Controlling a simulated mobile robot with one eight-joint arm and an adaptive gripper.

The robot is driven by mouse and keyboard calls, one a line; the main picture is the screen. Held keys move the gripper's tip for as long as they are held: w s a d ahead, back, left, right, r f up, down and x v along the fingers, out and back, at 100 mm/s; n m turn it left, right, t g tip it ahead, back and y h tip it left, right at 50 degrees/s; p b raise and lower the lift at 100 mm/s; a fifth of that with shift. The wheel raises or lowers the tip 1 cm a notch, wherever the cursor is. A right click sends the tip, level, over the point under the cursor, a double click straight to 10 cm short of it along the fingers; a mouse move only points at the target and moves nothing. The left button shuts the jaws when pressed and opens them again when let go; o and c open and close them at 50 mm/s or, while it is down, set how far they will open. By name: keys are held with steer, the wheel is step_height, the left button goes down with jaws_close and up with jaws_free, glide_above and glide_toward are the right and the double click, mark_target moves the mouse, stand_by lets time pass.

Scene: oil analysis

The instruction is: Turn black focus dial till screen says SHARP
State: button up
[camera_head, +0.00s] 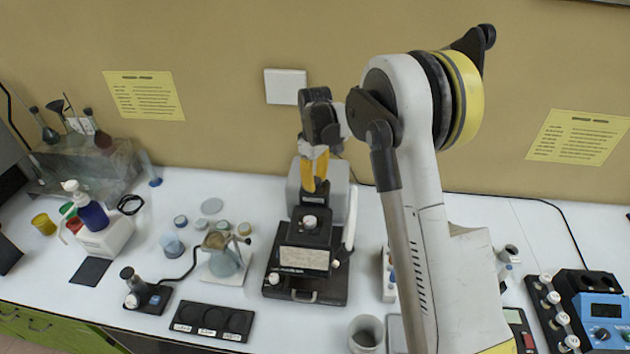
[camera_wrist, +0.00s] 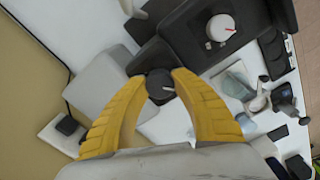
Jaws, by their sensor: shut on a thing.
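The black focus dial (camera_wrist: 160,85), with a pale pointer line, shows in the wrist view. My gripper (camera_wrist: 159,76) is shut on it, one yellow finger on each side. In the head view my gripper (camera_head: 314,188) points down at the back of the black instrument (camera_head: 300,284); the dial is hidden there by my fingers. A light panel (camera_head: 304,258) on the instrument's front carries dark marks too small to read, and I cannot tell whether it is the screen. A pale knob (camera_head: 310,221) with a red mark, also in the wrist view (camera_wrist: 220,28), sits on top of the instrument.
A grey block (camera_head: 340,190) stands behind the instrument. A rack of vials (camera_head: 389,275) is close on its right. A blue meter (camera_head: 600,315) stands far right.

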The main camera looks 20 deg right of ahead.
mark_target(315, 180)
steer(key=shift+m, duration=0.3)
steer(key=m+b, duration=0.3)
steer(key=m, duration=0.2)
steer(key=shift+f, duration=0.1)
steer(key=m+b, duration=0.2)
steer(key=m, duration=0.4)
steer(key=shift+m, duration=0.3)
stand_by(0.4)
steer(key=o, duration=1.2)
step_height(315, 180, up, 12)
steer(key=shift+r, duration=0.1)
